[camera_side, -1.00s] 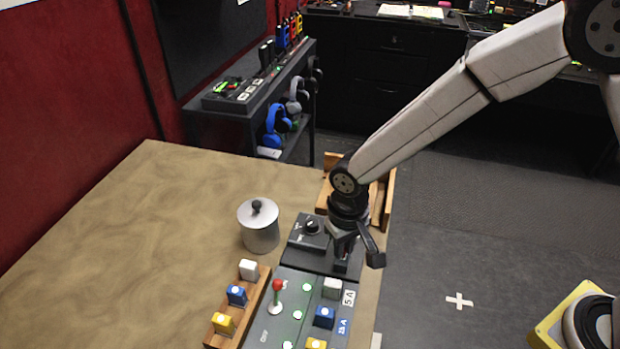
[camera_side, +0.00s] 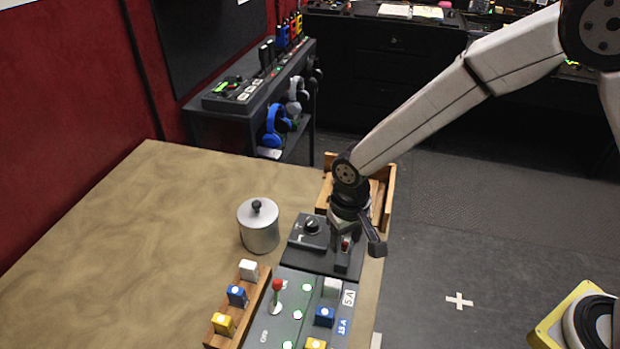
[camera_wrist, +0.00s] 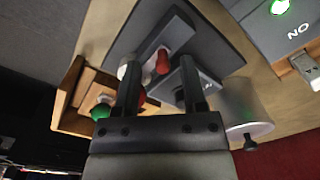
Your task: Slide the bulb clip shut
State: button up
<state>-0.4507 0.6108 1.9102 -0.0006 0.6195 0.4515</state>
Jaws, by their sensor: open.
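A red bulb (camera_wrist: 162,62) sits on a dark plate (camera_wrist: 205,50) in the wrist view, between the tips of my gripper (camera_wrist: 158,66). A pale part (camera_wrist: 124,71) lies beside the left finger. I cannot clearly make out which part is the sliding clip. In the side view, my gripper (camera_side: 346,240) is just above the far end of the panel, by the plate with the dial. A bit of red shows at its fingers there. My gripper is open, with the fingers apart; contact with the bulb or clip cannot be told.
A dark dial (camera_side: 311,226) stands left of my gripper. A grey lidded pot (camera_side: 259,230) is further left. A wooden tray (camera_wrist: 72,85) holds a green bulb (camera_wrist: 99,112) and a red one. A red-topped lever (camera_side: 277,290) and coloured blocks stand in front. The table's left is clear.

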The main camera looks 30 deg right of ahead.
jog(key=shift+r, duration=3.85)
jog(key=s+d+t, duration=0.1)
jog(key=s+d, duration=0.4)
jog(key=d, duration=0.4)
jog(key=s+d+t, duration=0.1)
jog(key=s+d, duration=0.4)
jog(key=d, duration=0.4)
jog(key=shift+s+d+f+t, duration=0.25)
jog(key=shift+d+f+t, duration=0.05)
jog(key=shift+d+f, duration=0.1)
